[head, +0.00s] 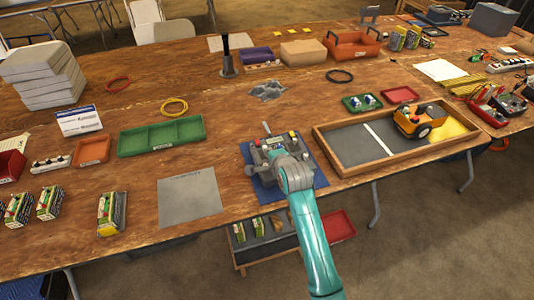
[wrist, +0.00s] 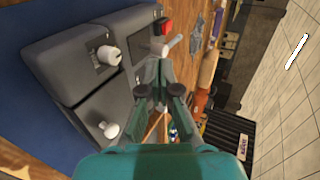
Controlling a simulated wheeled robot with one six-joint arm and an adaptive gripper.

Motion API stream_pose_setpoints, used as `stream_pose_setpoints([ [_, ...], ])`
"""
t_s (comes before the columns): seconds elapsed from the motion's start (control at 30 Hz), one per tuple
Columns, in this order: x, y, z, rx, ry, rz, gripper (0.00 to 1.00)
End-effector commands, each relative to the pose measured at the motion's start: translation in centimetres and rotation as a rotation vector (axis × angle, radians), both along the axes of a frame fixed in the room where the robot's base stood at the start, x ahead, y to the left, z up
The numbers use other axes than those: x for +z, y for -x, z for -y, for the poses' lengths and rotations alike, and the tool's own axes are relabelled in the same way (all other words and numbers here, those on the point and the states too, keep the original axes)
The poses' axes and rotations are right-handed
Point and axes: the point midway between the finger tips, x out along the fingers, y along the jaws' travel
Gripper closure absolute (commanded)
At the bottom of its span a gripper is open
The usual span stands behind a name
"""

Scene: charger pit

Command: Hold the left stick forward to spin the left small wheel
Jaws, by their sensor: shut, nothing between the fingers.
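The grey control box (head: 256,158) sits on a blue mat (head: 262,190) near the table's front edge. In the wrist view, the box (wrist: 60,60) shows two pale knobbed sticks (wrist: 108,55) (wrist: 109,130), a red part (wrist: 162,27) and a grey lever (wrist: 173,44). I cannot tell which stick is the left one. My gripper (head: 285,153) is over the box's right part and hides some of it. In the wrist view, my gripper (wrist: 160,92) is shut and empty beside the box's controls; contact is unclear. A yellow-orange vehicle (head: 418,120) with dark wheels stands in a wooden-framed tray (head: 350,168).
A green tray (head: 160,137) and a grey sheet (head: 190,196) lie left of the box. A small green tray (head: 361,103) and a red tray (head: 400,95) lie behind the wooden frame. A black upright post (head: 227,58) stands farther back.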

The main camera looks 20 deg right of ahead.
Motion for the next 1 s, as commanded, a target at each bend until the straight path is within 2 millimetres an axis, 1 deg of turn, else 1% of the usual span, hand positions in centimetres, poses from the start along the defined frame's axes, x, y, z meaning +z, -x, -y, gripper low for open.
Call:
stream_pose_setpoints([
  [0.03,0.3,0.7,0.0,0.000,0.000,0.002,1.00],
  [0.27,1.0,3.4,-0.1,0.000,0.000,0.001,1.00],
  [0.5,2.1,7.1,-0.1,0.001,0.000,0.000,1.00],
  [0.6,2.5,8.3,-0.1,0.001,0.000,0.000,1.00],
  [0.8,2.9,9.4,-0.1,0.001,0.000,0.001,1.00],
  [1.0,2.9,9.5,-0.1,0.001,0.000,0.000,1.00],
])
